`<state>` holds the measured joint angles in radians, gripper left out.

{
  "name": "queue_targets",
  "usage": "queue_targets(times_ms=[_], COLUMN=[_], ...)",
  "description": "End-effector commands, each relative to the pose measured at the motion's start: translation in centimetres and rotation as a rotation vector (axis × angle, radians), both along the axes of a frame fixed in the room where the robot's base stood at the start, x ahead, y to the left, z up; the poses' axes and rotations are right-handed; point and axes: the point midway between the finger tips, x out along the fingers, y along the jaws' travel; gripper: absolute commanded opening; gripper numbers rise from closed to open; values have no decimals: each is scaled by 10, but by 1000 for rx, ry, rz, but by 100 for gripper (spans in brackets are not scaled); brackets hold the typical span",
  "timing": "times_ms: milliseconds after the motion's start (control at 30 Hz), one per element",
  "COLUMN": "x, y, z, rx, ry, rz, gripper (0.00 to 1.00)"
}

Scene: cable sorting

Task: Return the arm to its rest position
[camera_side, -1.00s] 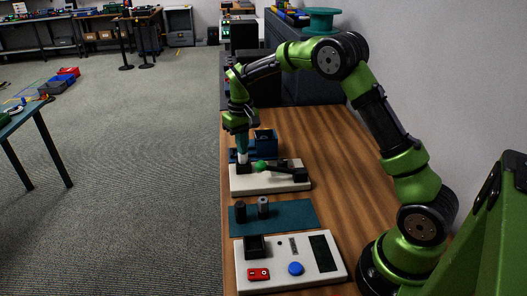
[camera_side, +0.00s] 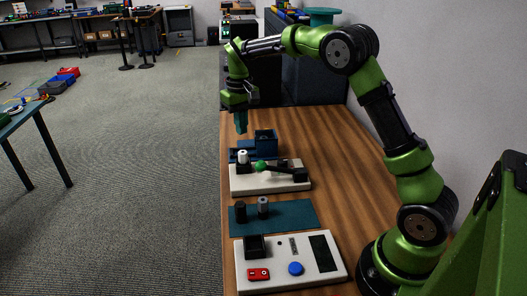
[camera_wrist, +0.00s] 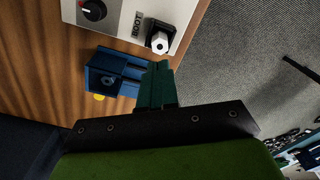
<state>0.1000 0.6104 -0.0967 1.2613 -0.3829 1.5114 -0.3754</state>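My green arm is raised over the wooden table in the side view, bent at the elbow. My gripper (camera_side: 241,129) points down with teal fingers, above and apart from the white plug (camera_side: 243,156). In the wrist view the teal fingers of my gripper (camera_wrist: 156,82) overlap, so the gap between them cannot be judged. No held object shows. The white plug (camera_wrist: 159,42) stands in a black socket on the cream board (camera_wrist: 143,14), beside the lettering "BOOT".
The cream board (camera_side: 264,183) also carries a black lever with a green knob (camera_side: 260,166). A blue holder (camera_side: 265,141) stands behind it. Nearer are a teal mat (camera_side: 285,215) with two dark cylinders and a white panel (camera_side: 285,282). The table's right side is clear.

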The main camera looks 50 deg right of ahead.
Motion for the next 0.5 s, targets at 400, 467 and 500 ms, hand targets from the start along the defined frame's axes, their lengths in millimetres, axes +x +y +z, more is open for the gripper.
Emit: queue_targets(times_ms=[400, 467, 500], x=[0, 2, 2], y=[0, -1, -1], z=[5, 5, 1], rx=[0, -4, -5], ry=[1, -8, -12], rz=[-2, -12, -19], gripper=[0, 0, 0])
